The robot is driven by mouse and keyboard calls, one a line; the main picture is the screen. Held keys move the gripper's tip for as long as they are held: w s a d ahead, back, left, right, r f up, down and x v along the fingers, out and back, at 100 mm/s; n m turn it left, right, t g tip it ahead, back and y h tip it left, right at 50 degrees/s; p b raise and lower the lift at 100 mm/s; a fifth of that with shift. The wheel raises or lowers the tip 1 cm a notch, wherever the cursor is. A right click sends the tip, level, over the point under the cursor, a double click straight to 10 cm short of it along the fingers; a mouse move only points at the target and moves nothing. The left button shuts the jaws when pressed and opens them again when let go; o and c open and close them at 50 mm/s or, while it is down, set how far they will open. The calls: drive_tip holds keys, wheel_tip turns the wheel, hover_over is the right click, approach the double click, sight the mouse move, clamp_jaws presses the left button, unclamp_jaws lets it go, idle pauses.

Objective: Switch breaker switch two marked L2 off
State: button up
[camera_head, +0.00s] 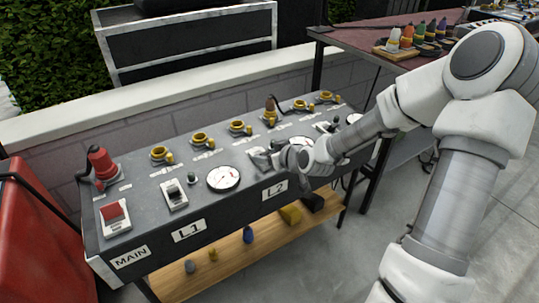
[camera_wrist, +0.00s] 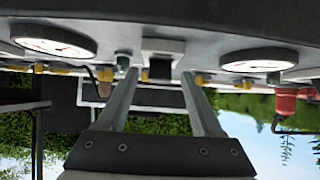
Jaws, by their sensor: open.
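The control panel (camera_head: 140,175) carries labels MAIN, L1 and L2 on its front edge. The L2 label (camera_head: 275,188) sits below my gripper (camera_head: 273,158), which is low over the panel at the L2 switch position. In the upside-down wrist view, the L2 breaker switch (camera_wrist: 163,47) is a dark block with a pale frame. My gripper's two fingers (camera_wrist: 158,75) are apart, one to each side of the switch in the picture, with nothing held. Contact cannot be told. The head view mostly hides this switch, and its lever position is unclear.
The L1 switch (camera_head: 173,193), red MAIN switch (camera_head: 115,213) and a round gauge (camera_head: 223,178) lie left of my gripper. Another gauge (camera_wrist: 55,40) is close beside the L2 switch. Yellow sockets (camera_head: 200,139) line the back. A side table (camera_head: 350,38) stands right.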

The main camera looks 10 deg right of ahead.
drive_tip(key=p+v, duration=1.7)
drive_tip(key=p, duration=0.5)
drive_tip(key=shift+r, duration=0.2)
drive_tip(key=shift+s+f, duration=0.1)
drive_tip(key=shift+s, duration=0.05)
drive_tip(key=shift+p, duration=0.3)
